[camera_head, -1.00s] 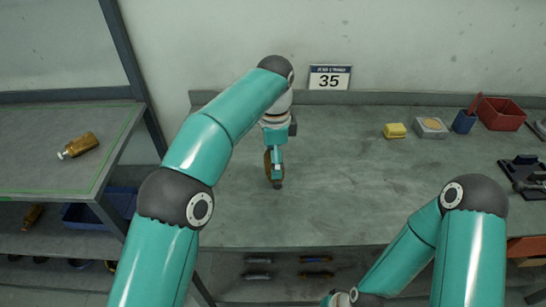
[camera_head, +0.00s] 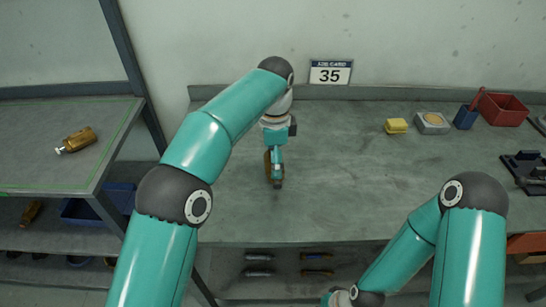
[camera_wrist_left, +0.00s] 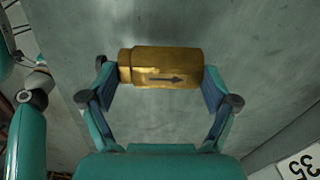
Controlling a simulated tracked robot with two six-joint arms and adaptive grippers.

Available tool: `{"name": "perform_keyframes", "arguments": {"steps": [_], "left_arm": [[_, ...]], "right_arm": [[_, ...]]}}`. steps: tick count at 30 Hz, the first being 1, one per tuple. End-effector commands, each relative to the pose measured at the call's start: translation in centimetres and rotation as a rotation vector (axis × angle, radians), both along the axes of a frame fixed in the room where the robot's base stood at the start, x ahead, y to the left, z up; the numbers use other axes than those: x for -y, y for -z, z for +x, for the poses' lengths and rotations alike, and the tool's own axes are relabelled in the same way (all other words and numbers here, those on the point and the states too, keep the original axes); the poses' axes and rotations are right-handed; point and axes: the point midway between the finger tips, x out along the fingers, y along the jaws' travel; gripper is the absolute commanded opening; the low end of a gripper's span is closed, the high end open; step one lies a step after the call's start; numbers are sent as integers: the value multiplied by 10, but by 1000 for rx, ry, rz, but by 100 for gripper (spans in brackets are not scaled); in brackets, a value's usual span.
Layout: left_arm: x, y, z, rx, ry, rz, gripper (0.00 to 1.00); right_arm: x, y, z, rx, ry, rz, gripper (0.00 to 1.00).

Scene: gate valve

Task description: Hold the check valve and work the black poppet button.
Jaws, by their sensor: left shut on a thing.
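The check valve is a brass cylinder with a black arrow on its side, seen in the left wrist view (camera_wrist_left: 165,68). My left gripper (camera_wrist_left: 163,88) is shut on it, with one finger pad at each end of the body. In the head view the left gripper (camera_head: 276,170) points down over the left part of the bench, and only a brown sliver of the valve shows beside it. I cannot tell whether the valve touches the bench. The black poppet button is not visible. My right arm shows at the lower right of the head view, but its gripper is out of view.
A yellow block (camera_head: 396,126), a grey box with a tan top (camera_head: 432,123), a blue cup (camera_head: 466,118) and a red bin (camera_head: 503,110) stand at the back right. A brass fitting (camera_head: 76,141) lies on the left side table. The bench middle is clear.

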Motion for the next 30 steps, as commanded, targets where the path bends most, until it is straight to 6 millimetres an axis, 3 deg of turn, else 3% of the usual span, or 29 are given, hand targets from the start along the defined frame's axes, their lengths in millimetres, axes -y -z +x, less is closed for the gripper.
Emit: {"name": "perform_keyframes", "arguments": {"steps": [30], "left_arm": [[0,19,0,2,-1,-1,45]], "right_arm": [[0,12,0,0,0,0,0]]}}
